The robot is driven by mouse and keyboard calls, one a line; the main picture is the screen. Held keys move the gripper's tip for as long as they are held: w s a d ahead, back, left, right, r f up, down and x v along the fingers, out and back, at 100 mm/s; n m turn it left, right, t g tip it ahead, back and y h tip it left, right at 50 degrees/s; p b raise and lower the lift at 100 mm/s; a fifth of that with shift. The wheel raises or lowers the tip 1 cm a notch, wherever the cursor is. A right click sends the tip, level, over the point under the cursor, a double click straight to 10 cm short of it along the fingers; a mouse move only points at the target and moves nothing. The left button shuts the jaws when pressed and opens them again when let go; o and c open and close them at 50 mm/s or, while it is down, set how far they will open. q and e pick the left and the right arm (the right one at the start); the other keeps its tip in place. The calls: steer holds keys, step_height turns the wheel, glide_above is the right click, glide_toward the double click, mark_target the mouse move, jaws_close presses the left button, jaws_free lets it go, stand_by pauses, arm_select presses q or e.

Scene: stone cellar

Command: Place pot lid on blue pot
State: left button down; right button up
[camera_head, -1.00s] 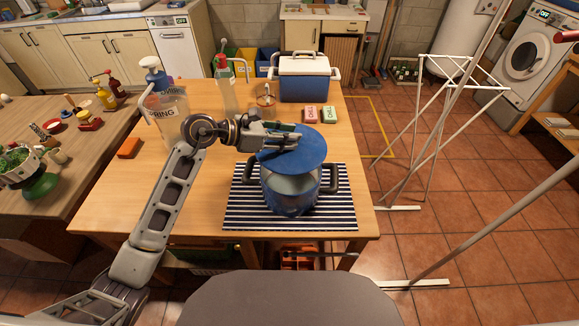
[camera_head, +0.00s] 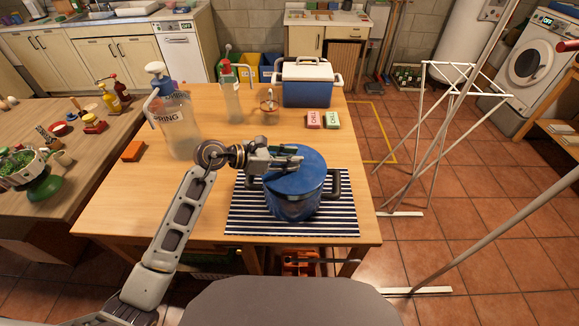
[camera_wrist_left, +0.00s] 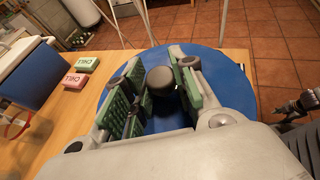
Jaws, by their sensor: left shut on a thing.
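The blue pot (camera_head: 292,206) stands on a dark-and-white striped mat (camera_head: 245,222) on the wooden table, a dark handle at each side. The round blue pot lid (camera_head: 305,172) sits level over the pot's mouth and covers it. Whether its rim fully touches the pot all round I cannot tell. My left gripper (camera_head: 290,158) reaches in from the left above the lid. In the left wrist view its green-padded fingers (camera_wrist_left: 161,92) are shut on the lid's dark round knob (camera_wrist_left: 161,80).
A blue-and-white cooler (camera_head: 306,88), two small chili boxes (camera_head: 322,120), a clear pump jug (camera_head: 178,125) and a spray bottle (camera_head: 231,95) stand farther back. An orange block (camera_head: 133,151) lies left. The table's front left is clear.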

arm_select(q)
steer(key=shift+f, duration=1.75)
steer(key=c, duration=1.2)
jaws_free()
steer(key=shift+c, duration=0.2)
steer(key=shift+o, duration=0.4)
arm_select(e)
steer(key=shift+s+a, duration=0.1)
steer(key=shift+s, duration=0.5)
arm_select(q)
steer(key=shift+s+a, duration=0.1)
steer(key=shift+a, duration=0.05)
arm_select(e)
steer(key=shift+w, duration=0.45)
